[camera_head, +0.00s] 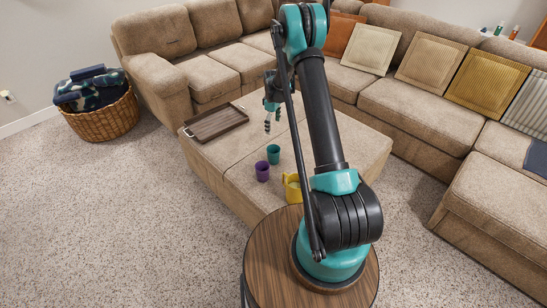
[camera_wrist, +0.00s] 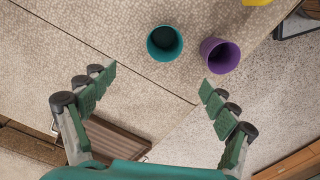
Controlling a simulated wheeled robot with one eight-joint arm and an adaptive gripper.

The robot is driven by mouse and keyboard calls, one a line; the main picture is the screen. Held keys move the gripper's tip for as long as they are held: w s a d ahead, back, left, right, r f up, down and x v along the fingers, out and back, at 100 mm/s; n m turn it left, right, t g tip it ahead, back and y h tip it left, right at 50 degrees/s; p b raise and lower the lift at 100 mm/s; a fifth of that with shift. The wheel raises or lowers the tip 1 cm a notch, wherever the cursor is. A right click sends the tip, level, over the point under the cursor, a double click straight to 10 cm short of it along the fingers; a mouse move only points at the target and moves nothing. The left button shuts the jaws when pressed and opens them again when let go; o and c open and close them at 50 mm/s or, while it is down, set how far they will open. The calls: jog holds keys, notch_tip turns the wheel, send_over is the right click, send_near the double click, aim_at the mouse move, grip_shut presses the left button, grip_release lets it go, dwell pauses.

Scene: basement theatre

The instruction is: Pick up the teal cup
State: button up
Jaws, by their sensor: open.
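The teal cup (camera_head: 273,154) stands upright on the beige ottoman (camera_head: 232,158), just behind and to the right of a purple cup (camera_head: 262,171). In the wrist view the teal cup (camera_wrist: 165,43) shows from above with its open mouth visible. It lies beyond my fingertips and about midway between them, with the purple cup (camera_wrist: 220,55) close on its right. My gripper (camera_wrist: 158,82) is open and empty, its green finger pads wide apart. In the head view my gripper (camera_head: 273,124) hangs above the ottoman, behind the teal cup and apart from it.
A yellow mug (camera_head: 292,188) stands near the ottoman's front, partly hidden by my arm. A brown wooden tray (camera_head: 215,123) lies on the ottoman's left end. Sofas surround the back and right. A wicker basket (camera_head: 104,119) stands at left; open carpet lies in front.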

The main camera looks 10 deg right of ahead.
send_near(273, 150)
jog(key=s+f, duration=0.1)
jog(key=s, duration=0.1)
jog(key=shift+s+a+f, duration=0.1)
jog(key=shift+s+f, duration=0.1)
jog(key=shift+f, duration=0.75)
jog(key=shift+s+d+f, duration=0.1)
jog(key=shift+s+f, duration=0.05)
jog(key=shift+f, duration=0.8)
jog(key=shift+s+a+f, duration=0.1)
jog(key=shift+s+f, duration=0.1)
jog(key=shift+f, duration=0.75)
jog(key=c, duration=1.2)
